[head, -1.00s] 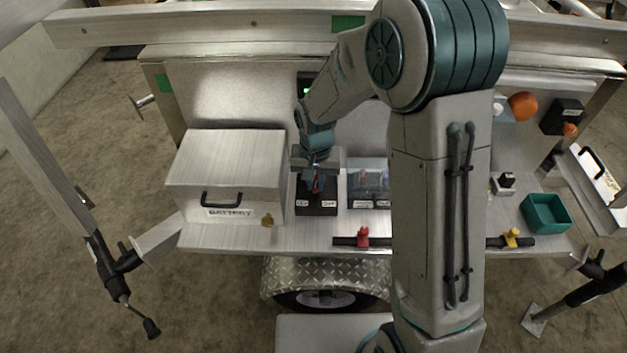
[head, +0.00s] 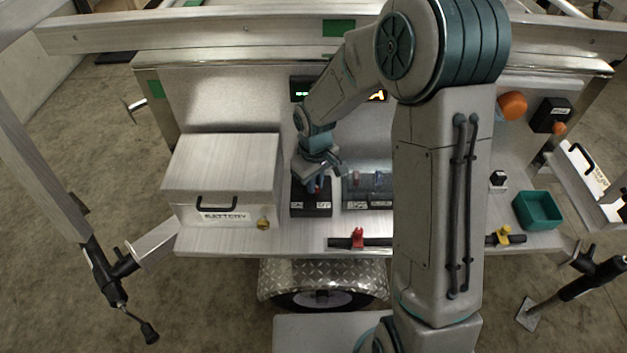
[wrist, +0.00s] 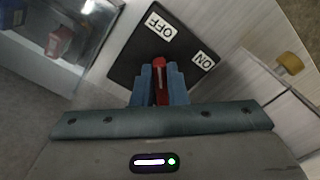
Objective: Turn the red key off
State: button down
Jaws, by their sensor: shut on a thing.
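The red key (wrist: 160,67) stands on a black switch plate with white OFF and ON labels (wrist: 129,56). In the wrist view the key sits between the two blue fingers of my gripper (wrist: 158,85), which is shut on it. The key lies roughly midway between the labels in that view. In the head view my gripper (head: 318,184) is over the black plate (head: 311,208), with its wrist tilted, and it mostly hides the key.
The silver battery box (head: 222,165) with a black handle stands left of the plate. A clear-covered box (head: 367,190) is close on the right. A red valve handle (head: 358,237) is at the front edge. A green bin (head: 538,210) is at far right.

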jog(key=shift+w+n, duration=0.1)
jog(key=shift+n, duration=0.3)
jog(key=c, duration=1.4)
grip_release()
jog(key=shift+c, duration=0.2)
jog(key=shift+r, duration=0.1)
notch_tip(320, 180, up, 14)
jog(key=p, duration=0.1)
jog(key=s+d+r+m+t+p, duration=0.1)
jog(key=s+d+r+m, duration=0.3)
jog(key=s, duration=0.5)
jog(key=s+d+r+m+t+p, duration=0.1)
jog(key=s+d+r+m+p, duration=0.2)
jog(key=s+d+r+m, duration=0.2)
jog(key=s+d, duration=0.3)
jog(key=s, duration=0.1)
jog(key=shift+d+t, duration=0.4)
